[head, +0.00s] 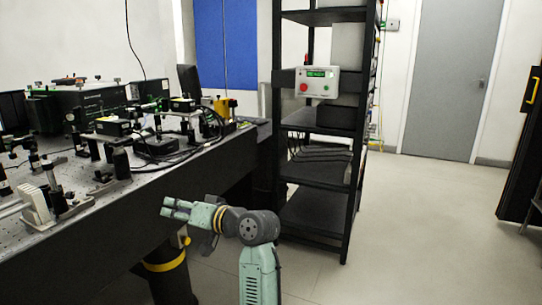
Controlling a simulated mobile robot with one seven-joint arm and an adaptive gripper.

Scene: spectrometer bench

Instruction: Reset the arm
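My arm rises from the bottom of the head view, with a pale green forearm and a dark grey joint. It bends left, and my gripper (167,207) points left in front of the optical bench (150,212). Its two fingers look close together, but the picture is too small to tell whether they are open or shut. I see no object between them.
Optics and black instruments (88,105) crowd the bench top. A black shelf rack (318,190) stands behind my arm, carrying a control box (317,83) with red and green buttons. Open floor (430,230) lies to the right, before a grey door (452,80).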

